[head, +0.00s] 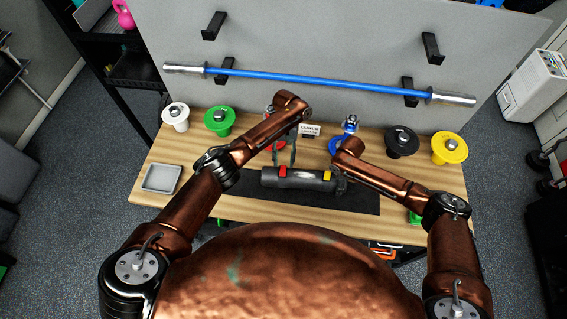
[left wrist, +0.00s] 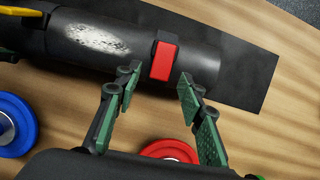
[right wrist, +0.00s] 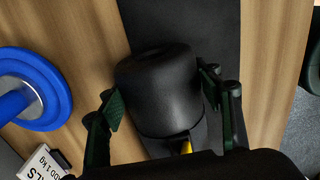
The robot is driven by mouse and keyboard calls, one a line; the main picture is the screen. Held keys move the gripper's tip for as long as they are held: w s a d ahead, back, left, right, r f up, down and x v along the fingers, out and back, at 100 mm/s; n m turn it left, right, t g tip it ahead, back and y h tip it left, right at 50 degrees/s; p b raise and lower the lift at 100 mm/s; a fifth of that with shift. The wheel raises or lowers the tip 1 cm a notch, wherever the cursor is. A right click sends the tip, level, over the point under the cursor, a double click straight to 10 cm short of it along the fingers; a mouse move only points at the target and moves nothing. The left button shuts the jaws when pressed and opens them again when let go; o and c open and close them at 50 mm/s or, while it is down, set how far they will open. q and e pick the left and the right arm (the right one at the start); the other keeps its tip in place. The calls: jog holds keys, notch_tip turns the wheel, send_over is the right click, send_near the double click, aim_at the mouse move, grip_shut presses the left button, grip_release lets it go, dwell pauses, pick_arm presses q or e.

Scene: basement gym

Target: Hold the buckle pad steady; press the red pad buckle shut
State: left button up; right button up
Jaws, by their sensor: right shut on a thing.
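The black cylindrical buckle pad (head: 303,181) lies on the dark mat, with a red pad buckle (head: 283,170) towards its left end and a yellow buckle (head: 326,175) towards its right. My left gripper (head: 285,153) is above the red buckle. In the left wrist view my open left fingers (left wrist: 157,90) are apart, with the red buckle (left wrist: 163,61) just beyond the gap between their tips and nothing held. My right gripper (right wrist: 162,98) is shut on the pad's right end (right wrist: 158,85), a finger on each side. The right fingers are mostly hidden in the head view.
Green (head: 219,120), white (head: 175,116), black (head: 402,141) and yellow (head: 449,148) weight plates stand along the table's back. A blue plate (right wrist: 30,88) is beside my right gripper. A grey tray (head: 161,178) sits at the left. A blue bar (head: 310,83) hangs behind.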

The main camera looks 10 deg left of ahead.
jog(key=shift+s+f, duration=0.1)
jog(key=shift+s, duration=0.05)
pick_arm(q)
jog(key=v, duration=1)
jog(key=shift+r, duration=0.15)
pick_arm(e)
jog(key=o, duration=1.4)
